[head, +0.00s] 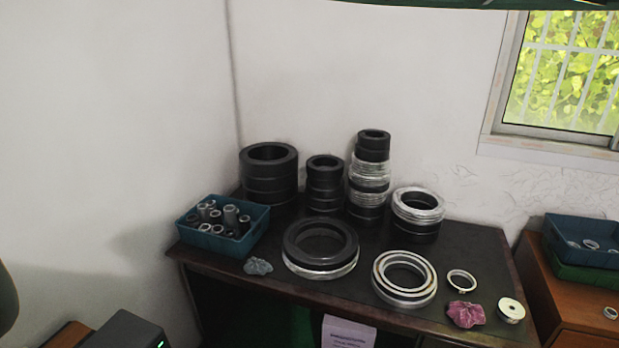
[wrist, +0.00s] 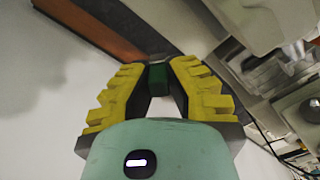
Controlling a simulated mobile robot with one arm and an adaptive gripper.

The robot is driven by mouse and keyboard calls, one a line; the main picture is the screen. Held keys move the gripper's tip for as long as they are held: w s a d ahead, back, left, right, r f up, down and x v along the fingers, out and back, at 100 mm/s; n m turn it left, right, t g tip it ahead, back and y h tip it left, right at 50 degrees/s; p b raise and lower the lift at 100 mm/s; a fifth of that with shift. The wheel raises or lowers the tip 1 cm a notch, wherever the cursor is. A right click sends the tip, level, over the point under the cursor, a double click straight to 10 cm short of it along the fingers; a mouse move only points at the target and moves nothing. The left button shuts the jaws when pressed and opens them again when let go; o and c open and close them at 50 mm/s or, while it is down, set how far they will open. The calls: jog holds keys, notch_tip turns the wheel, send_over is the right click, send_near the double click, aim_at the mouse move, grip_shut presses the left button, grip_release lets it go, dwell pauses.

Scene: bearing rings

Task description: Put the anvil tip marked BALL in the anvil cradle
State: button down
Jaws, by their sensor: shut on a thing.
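My gripper (wrist: 158,78) shows in the wrist view, with its yellow stepped fingers closed around a small dark green block (wrist: 158,76) at their tips. No marking can be read on this block, so I cannot tell whether it is the anvil tip marked BALL. My gripper is not visible in the head view. I cannot make out an anvil cradle in either view.
In the head view, a dark table (head: 273,278) carries stacked black rings (head: 269,178), a wide black ring (head: 321,243), pale metal rings (head: 404,280) and a blue bin (head: 222,246) of metal parts. Another blue bin (head: 590,245) stands on a brown cabinet (head: 565,305) at right.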

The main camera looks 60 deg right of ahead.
jog(key=s+a+n+p, duration=0.2)
jog(key=s+a+p, duration=0.2)
jog(key=s, duration=0.1)
jog(key=s+a+r+n+p, duration=0.1)
jog(key=s+a+n+p, duration=0.2)
jog(key=s+a, duration=0.2)
jog(key=s+a+n+p, duration=0.3)
jog(key=s+a+p, duration=0.1)
jog(key=s, duration=0.2)
jog(key=shift+s+a+r+p, duration=0.15)
jog(key=shift+a+r+p, duration=0.15)
jog(key=shift+a+r, duration=0.1)
jog(key=shift+f+b, duration=2)
jog(key=shift+f, duration=1.15)
jog(key=shift+d+f+b, duration=0.1)
jog(key=shift+f+b, duration=0.15)
jog(key=shift+b, duration=0.15)
jog(key=c, duration=1)
grip_release()
jog(key=shift+r, duration=0.1)
jog(key=shift+r+p, duration=2.35)
jog(key=shift+r, duration=1.8)
